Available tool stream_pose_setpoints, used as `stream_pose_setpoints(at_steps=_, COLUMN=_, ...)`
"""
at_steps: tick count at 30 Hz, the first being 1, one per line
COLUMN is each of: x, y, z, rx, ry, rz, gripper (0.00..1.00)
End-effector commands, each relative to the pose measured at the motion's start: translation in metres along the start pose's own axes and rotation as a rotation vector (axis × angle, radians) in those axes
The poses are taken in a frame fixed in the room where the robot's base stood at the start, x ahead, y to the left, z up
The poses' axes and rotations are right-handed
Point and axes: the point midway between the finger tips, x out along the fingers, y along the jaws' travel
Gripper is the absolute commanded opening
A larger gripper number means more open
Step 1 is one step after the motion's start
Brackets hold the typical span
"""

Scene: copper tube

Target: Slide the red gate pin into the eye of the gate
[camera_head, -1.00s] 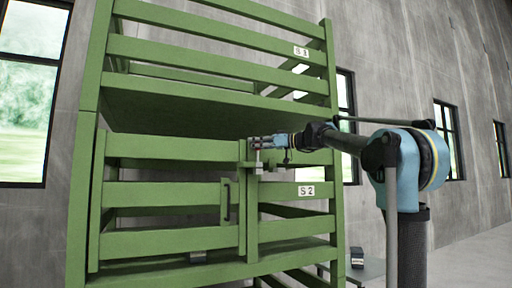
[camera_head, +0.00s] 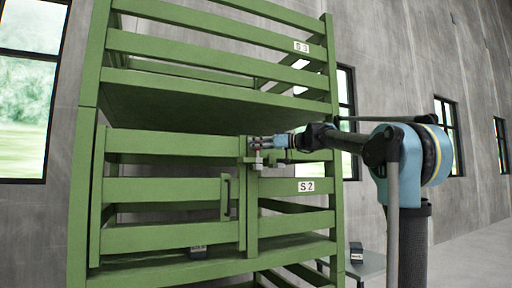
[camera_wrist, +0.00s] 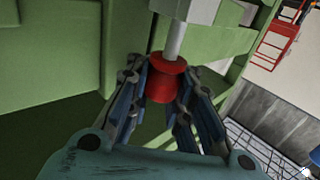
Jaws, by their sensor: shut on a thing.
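The green gate (camera_head: 165,190) stands upright on the front of the green rack, with a dark handle (camera_head: 226,198) near its right edge. My gripper (camera_wrist: 163,95) is shut on the red head of the gate pin (camera_wrist: 166,80). The pin's pale shaft (camera_wrist: 175,42) runs from the head to a grey block (camera_wrist: 185,9) at the top of the wrist view. In the head view my gripper (camera_head: 258,142) is at the gate's upper right corner, just above the small grey block (camera_head: 257,163). The shaft's tip is hidden, and I cannot tell how deep it sits in the eye.
A green post (camera_head: 251,215) stands at the gate's right edge, close to my gripper. A shelf (camera_head: 190,105) of the rack lies above. A grey table (camera_head: 368,268) with a dark box (camera_head: 356,252) stands at lower right. The room right of the rack is mostly open.

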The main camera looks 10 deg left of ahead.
Motion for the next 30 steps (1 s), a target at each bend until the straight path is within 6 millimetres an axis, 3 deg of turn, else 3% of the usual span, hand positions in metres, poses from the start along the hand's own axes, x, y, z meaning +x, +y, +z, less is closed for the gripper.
stream_pose_setpoints(at_steps=30, x=0.0, y=0.0, z=0.02, rx=0.0, ry=0.0, rz=0.0, gripper=0.0)
